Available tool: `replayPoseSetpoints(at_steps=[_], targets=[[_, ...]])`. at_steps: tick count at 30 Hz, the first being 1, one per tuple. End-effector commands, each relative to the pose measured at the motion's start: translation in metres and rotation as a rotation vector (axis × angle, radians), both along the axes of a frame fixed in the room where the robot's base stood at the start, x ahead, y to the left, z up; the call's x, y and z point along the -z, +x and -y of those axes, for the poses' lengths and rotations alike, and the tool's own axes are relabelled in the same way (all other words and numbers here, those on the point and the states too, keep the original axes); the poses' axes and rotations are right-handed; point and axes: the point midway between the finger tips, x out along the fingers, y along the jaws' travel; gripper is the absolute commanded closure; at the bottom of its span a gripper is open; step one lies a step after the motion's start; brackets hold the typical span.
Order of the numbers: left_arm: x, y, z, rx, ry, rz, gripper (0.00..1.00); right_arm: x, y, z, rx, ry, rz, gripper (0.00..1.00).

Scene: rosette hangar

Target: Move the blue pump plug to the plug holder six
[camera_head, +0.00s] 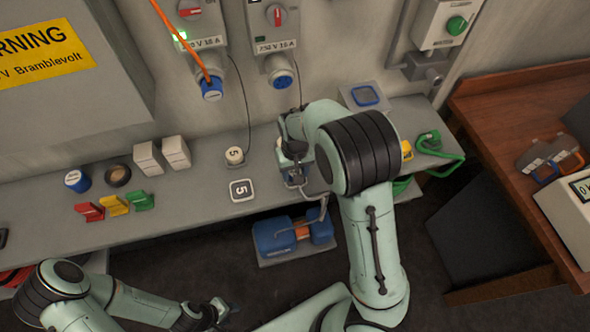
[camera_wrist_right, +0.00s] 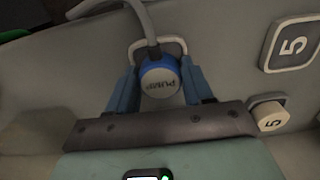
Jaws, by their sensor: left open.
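The blue pump plug (camera_wrist_right: 160,78), with a white face marked PUMP, sits between the blue fingers of my right gripper (camera_wrist_right: 158,92) in the right wrist view. Both fingers appear to touch its sides, and a grey cable rises from it. In the head view the right gripper (camera_head: 294,172) is over the bench's front part, partly covered by its own arm. A tile marked 5 (camera_head: 241,190) and a cream round piece marked 5 (camera_head: 234,155) are left of it. I cannot make out any marking for holder six. My left gripper (camera_head: 217,312) is open and empty, low in front of the bench.
A blue pump (camera_head: 290,238) stands below the bench edge. Left on the bench (camera_head: 60,225) are a blue cup-like piece (camera_head: 77,180), coloured clips and white blocks (camera_head: 163,155). Wall switch boxes (camera_head: 270,40) hang behind. A wooden desk (camera_head: 515,110) is at right.

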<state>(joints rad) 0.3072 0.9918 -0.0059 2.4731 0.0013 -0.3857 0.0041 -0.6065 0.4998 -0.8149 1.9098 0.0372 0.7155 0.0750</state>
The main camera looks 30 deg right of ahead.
Motion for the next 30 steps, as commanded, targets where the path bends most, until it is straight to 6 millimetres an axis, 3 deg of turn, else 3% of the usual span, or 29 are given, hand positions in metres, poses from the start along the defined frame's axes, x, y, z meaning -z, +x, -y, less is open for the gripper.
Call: replayPoseSetpoints(at_steps=[1, 2, 14, 30], targets=[[0.000, 0.000, 0.000, 0.000, 0.000, 0.000, 0.57, 0.000, 0.000, 0.000, 0.000, 0.000, 0.000, 0.33], [0.000, 0.000, 0.000, 0.000, 0.000, 0.000, 0.57, 0.000, 0.000, 0.000, 0.000, 0.000, 0.000, 0.23], [-0.002, 0.002, 0.000, 0.000, 0.000, 0.002, 0.57, -0.008, 0.001, 0.000, -0.001, 0.002, 0.001, 0.22], [-0.021, 0.022, 0.000, 0.000, 0.000, 0.025, 0.57, -0.116, 0.001, 0.000, 0.000, 0.002, 0.006, 0.22]])
